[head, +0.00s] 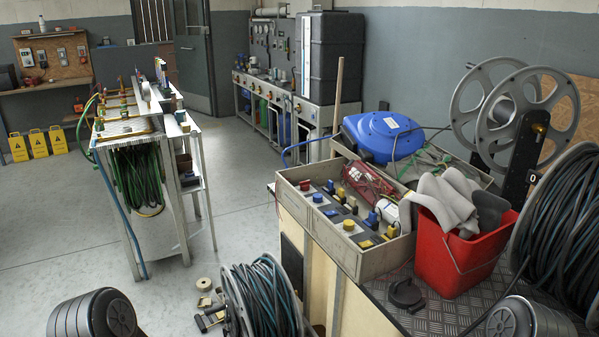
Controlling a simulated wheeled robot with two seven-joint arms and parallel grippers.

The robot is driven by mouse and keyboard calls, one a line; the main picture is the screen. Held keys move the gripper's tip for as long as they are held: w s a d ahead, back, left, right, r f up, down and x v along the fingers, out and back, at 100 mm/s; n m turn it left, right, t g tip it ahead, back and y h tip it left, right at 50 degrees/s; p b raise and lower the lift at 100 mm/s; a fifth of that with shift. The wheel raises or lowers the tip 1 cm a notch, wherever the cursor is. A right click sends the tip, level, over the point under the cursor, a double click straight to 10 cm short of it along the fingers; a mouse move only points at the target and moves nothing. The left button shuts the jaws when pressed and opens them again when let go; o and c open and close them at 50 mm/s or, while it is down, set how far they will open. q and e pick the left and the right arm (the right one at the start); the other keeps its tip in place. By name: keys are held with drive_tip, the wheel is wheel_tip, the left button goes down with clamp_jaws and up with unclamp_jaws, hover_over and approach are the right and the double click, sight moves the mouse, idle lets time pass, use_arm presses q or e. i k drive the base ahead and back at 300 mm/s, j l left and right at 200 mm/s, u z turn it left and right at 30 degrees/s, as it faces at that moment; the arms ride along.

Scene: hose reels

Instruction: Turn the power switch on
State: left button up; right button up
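I cannot tell for certain which item is the power switch. A wooden board (54,56) on the far left wall carries several small switch-like boxes, one of them a pale box (26,57). They are too small to read as on or off. Closer, a grey crate (290,188) on the bench at centre right holds dark boxes with coloured buttons, among them a red button (305,185) and a blue button (318,197). Neither of my grippers is in view. Only what look like my own dark rounded arm parts show at the bottom left and bottom right.
A red bucket (452,262), a blue reel case (383,135) and large hose reels (562,235) crowd the right bench. A hose reel (262,300) stands at bottom centre. A metal rack (130,128) stands left. Yellow signs (38,143) stand below the board. Grey floor (235,210) lies open between rack and bench.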

sight(304, 185)
drive_tip(key=i+j, duration=0.15)
drive_tip(key=z, duration=0.7)
drive_tip(key=i+j+z, duration=0.1)
drive_tip(key=j+z, duration=1.45)
drive_tip(key=k+j, duration=0.1)
drive_tip(key=j, duration=0.3)
drive_tip(key=k+j+z, duration=0.1)
drive_tip(key=j, duration=0.25)
drive_tip(key=k+j, duration=0.15)
drive_tip(key=j, duration=0.25)
drive_tip(key=k+j+z, duration=0.1)
drive_tip(key=j, duration=0.25)
drive_tip(key=k+j, duration=0.1)
drive_tip(key=j, duration=0.25)
drive_tip(key=k+j+z, duration=0.1)
drive_tip(key=j, duration=0.25)
drive_tip(key=k+j, duration=0.2)
drive_tip(key=j, duration=0.15)
